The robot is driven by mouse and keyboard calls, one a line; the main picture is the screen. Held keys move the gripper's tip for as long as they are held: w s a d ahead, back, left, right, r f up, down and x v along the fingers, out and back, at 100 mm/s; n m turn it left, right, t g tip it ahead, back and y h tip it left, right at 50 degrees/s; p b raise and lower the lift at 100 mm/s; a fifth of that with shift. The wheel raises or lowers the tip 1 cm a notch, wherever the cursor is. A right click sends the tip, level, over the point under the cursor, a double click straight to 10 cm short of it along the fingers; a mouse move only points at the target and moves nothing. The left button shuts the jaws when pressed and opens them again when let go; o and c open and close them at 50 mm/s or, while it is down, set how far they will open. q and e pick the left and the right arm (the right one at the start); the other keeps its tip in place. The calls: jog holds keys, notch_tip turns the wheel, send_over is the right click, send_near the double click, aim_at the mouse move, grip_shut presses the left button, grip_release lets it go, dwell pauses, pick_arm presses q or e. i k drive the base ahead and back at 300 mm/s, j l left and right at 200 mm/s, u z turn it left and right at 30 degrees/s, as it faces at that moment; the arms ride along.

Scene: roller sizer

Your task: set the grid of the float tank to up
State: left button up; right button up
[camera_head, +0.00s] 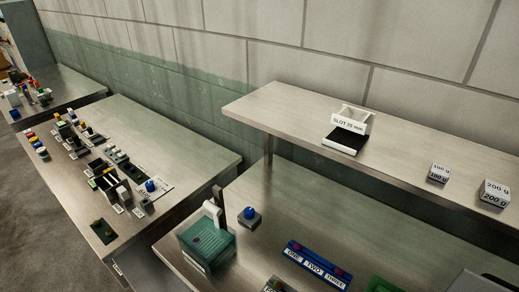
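Nothing in view carries a readable float tank label. A green box (208,246) with a white upright part (212,213) stands on the near bench's left end; its front label is too small to read. I cannot tell whether this box is the float tank, and no grid or its position can be made out. Neither of my grippers is in view.
A blue block (317,267) marked ONE, TWO, THREE and a blue-knobbed piece (249,217) sit on the near bench. The raised shelf (290,118) holds a SLOT device (350,122) and two weights (439,173). Another bench (190,145) with several small devices stands left.

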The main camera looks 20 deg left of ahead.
aim_at(216, 211)
jog(key=j+u, duration=0.25)
jog(key=u, duration=0.15)
jog(key=j+u, duration=0.35)
jog(key=i+l, duration=0.05)
jog(key=l, duration=0.1)
